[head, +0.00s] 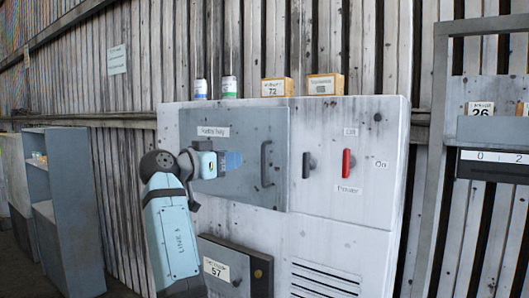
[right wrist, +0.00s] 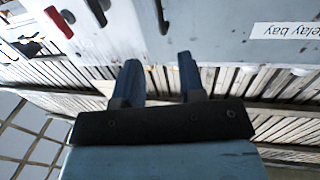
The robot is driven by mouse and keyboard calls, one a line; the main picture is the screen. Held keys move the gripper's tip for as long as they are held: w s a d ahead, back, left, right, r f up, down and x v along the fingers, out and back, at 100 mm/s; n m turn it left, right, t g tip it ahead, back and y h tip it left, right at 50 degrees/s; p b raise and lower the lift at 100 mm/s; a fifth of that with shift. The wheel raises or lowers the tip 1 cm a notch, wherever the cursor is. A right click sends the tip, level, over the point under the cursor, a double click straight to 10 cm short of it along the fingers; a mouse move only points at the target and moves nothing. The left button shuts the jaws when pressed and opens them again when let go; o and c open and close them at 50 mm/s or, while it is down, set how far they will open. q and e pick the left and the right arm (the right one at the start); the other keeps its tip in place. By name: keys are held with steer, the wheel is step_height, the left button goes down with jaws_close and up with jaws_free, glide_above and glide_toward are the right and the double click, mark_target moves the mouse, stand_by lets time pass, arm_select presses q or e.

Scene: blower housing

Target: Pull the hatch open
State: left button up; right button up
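The hatch (head: 240,125) is a grey square door labelled "Relay bay" on the upper left of a white metal cabinet. It looks closed against the cabinet face. Its dark vertical bar handle (head: 267,164) is near the hatch's right edge; the handle also shows in the right wrist view (right wrist: 161,16), at the top. My right gripper (head: 240,160) is in front of the hatch, its blue fingers pointing toward the handle from the left in the head view. In the wrist view its fingers (right wrist: 158,62) are apart and empty, with the handle beyond them, roughly in line with the gap. My left gripper is out of view.
Right of the hatch are a dark lever (head: 308,164) and a red lever (head: 347,163). A small dark box (head: 236,262) protrudes below the hatch. Cans and yellow boxes (head: 325,84) stand on the cabinet top. A grey shelf (head: 68,215) is at left.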

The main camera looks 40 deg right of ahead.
mark_target(259, 153)
steer(key=d+p, duration=0.1)
steer(key=d, duration=0.2)
steer(key=w+d+p, duration=0.1)
steer(key=d, duration=0.3)
steer(key=w+d+p, duration=0.1)
steer(key=d+p, duration=0.1)
steer(key=d, duration=0.2)
steer(key=shift+w+d, duration=0.1)
steer(key=shift+d, duration=0.4)
steer(key=shift+f, duration=0.1)
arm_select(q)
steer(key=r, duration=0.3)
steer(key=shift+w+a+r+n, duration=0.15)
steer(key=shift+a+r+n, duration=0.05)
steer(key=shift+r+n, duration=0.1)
arm_select(e)
jaws_close()
